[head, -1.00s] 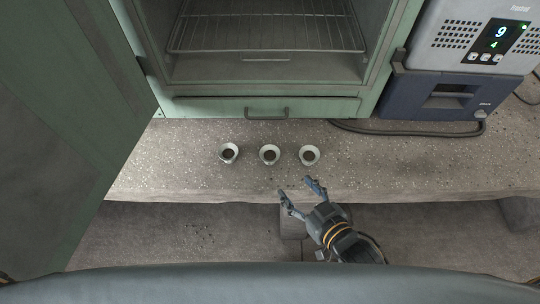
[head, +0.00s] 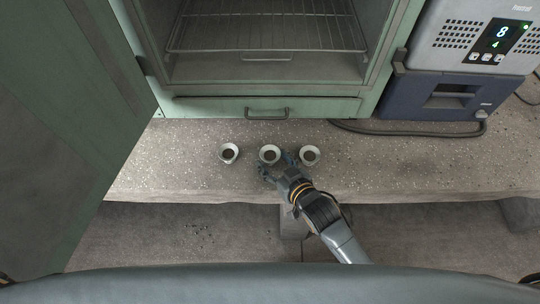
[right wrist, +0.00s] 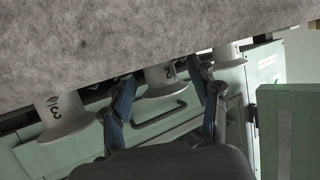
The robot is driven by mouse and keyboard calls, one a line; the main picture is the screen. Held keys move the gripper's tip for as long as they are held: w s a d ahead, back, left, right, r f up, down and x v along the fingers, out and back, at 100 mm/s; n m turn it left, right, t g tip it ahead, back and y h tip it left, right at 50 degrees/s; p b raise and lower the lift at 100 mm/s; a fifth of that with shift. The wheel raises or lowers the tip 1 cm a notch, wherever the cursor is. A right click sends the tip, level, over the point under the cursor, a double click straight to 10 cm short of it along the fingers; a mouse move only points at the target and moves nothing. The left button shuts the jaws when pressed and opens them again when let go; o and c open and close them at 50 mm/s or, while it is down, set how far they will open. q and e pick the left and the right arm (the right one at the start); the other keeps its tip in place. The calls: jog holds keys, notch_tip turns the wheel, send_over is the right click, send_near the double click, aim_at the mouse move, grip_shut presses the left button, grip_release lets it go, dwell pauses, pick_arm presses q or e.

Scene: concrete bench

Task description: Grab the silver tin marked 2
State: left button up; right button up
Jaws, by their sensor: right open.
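Three small silver-white tins with dark contents stand in a row on the bench. The middle tin (head: 269,154), marked 2 in the right wrist view (right wrist: 162,84), is upright. My right gripper (head: 277,163) is open at bench level, its fingers on either side of the front of this tin. In the right wrist view, my gripper (right wrist: 160,66) has the tin marked 2 between its two blue-padded fingers; I cannot tell whether either touches it. My left gripper is not in view.
The tin marked 3 (right wrist: 60,117) and another tin (right wrist: 225,52) stand close on either side. A green cabinet (head: 220,110) with an open door and wire shelf is behind. A blue-and-white device (head: 445,92) stands right. The concrete bench (head: 420,170) is clear at right.

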jog(key=c, duration=1.2)
jog(key=shift+r, duration=0.1)
jog(key=shift+c, duration=0.2)
